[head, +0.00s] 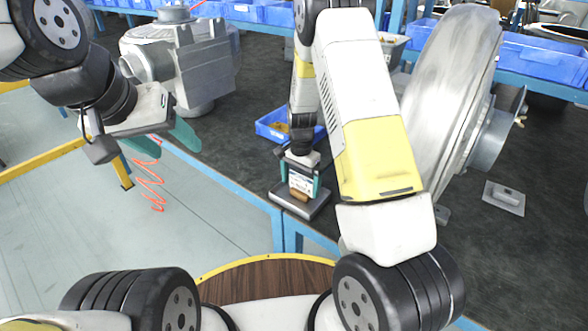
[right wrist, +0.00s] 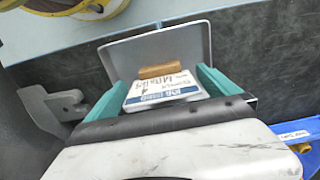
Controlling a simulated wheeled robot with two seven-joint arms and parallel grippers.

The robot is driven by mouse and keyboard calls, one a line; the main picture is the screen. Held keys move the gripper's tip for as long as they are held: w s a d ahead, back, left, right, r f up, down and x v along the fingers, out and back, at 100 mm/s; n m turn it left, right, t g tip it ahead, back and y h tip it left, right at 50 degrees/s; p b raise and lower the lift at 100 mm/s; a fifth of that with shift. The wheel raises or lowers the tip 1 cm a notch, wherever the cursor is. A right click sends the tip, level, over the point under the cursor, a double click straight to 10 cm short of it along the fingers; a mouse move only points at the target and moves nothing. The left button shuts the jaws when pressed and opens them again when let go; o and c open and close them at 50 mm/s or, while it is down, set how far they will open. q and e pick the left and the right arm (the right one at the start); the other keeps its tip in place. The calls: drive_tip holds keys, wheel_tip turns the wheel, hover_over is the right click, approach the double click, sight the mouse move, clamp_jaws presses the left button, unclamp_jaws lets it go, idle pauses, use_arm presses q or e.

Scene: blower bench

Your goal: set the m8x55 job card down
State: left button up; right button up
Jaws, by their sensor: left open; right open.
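A white job card (head: 301,182) with a blue band is between the fingers of my right gripper (head: 301,176), over a grey tray or plate (head: 318,208) at the bench's front edge. In the right wrist view the card (right wrist: 163,90) lies between the two teal fingers, which are open; its print is too small to read surely. A brown block (right wrist: 160,71) is at the card's far edge, and the grey tray (right wrist: 150,48) shows behind. Whether the card touches a finger is unclear. My left gripper (head: 165,140) is open and empty, over the floor left of the bench.
A blue bin (head: 272,126) with yellowish contents stands just behind the right gripper. A grey motor-like housing (head: 190,65) is at the back left. A large round metal blower casing (head: 455,90) stands on the right. A small grey plate (head: 504,198) lies at the right.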

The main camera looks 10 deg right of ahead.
wheel_tip(320, 180, up, 11)
wheel_tip(320, 180, up, 8)
drive_tip(key=n+t+y, duration=0.1)
drive_tip(key=n, duration=0.1)
hover_over(300, 191)
drive_tip(key=s, duration=0.4)
drive_tip(key=s+d+r+n+t, duration=0.1)
drive_tip(key=s+r+n+t, duration=0.1)
drive_tip(key=s+r, duration=0.5)
drive_tip(key=s+d+r+n+t+y, duration=0.1)
drive_tip(key=s+r+n+t, duration=0.2)
drive_tip(key=s, duration=1.1)
wheel_tip(300, 191, up, 5)
drive_tip(key=shift+d+n, duration=0.25)
drive_tip(key=shift+n, duration=0.95)
drive_tip(key=shift+s, duration=0.1)
